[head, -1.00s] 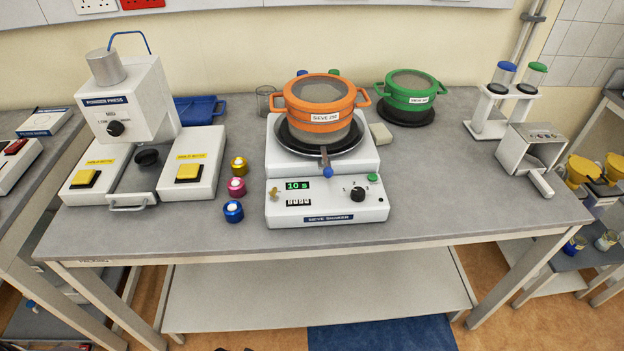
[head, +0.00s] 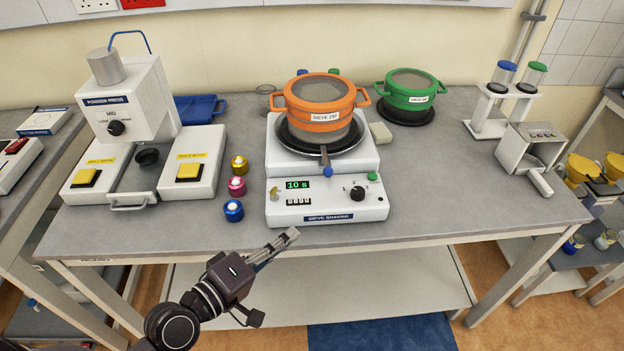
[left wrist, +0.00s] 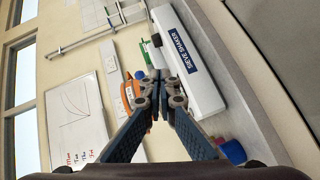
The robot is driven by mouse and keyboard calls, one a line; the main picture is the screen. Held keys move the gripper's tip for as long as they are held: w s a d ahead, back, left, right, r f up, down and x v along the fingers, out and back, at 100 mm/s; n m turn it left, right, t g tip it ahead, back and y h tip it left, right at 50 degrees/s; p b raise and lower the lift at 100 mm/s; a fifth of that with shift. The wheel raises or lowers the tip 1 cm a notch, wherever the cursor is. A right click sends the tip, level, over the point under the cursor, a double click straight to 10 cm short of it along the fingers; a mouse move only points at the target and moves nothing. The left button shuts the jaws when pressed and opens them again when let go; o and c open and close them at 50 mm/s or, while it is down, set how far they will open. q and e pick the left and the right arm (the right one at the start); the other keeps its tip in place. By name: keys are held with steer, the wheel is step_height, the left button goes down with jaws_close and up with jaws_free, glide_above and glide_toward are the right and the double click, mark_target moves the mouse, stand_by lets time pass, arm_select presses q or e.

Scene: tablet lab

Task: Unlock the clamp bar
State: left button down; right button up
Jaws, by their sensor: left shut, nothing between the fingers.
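The sieve shaker (head: 330,208) stands mid-bench, its display reading 10 s; it also shows in the left wrist view (left wrist: 190,68). An orange sieve (head: 318,104) sits on its plate. A short metal lever with a blue knob (head: 328,172) sticks out at the front below the sieve; I cannot tell whether it is the clamp bar's lock. A blue and a green knob show partly behind the sieve. My left gripper (head: 291,236) is shut and empty, in front of the bench edge and below the shaker; its closed fingers show in the left wrist view (left wrist: 163,88). My right gripper is out of view.
A powder press (head: 128,100) stands left, with several small coloured jars (head: 236,187) between it and the shaker. A green sieve (head: 410,90) is behind right. A tube stand (head: 492,112) and metal box (head: 530,148) are farther right.

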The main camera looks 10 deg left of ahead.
arm_select(q)
steer(key=w+a+r+n+t+y, duration=0.1)
steer(key=w+a+r+n+t, duration=0.1)
steer(key=a+r+n+t, duration=0.1)
steer(key=shift+w+a+r+n+y, duration=0.2)
steer(key=shift+a+r+n+y, duration=0.1)
steer(key=shift+a+n, duration=0.6)
steer(key=p+x, duration=0.3)
steer(key=x, duration=0.6)
steer(key=shift+w+r+p, duration=0.1)
steer(key=shift+w+p, duration=0.05)
steer(key=shift+p, duration=0.2)
steer(key=w+d, duration=0.1)
steer(key=w+d+p, duration=0.1)
steer(key=d, duration=0.1)
steer(key=shift+w+d+p, duration=0.2)
steer(key=shift+d+p, duration=0.1)
steer(key=shift+d, duration=0.2)
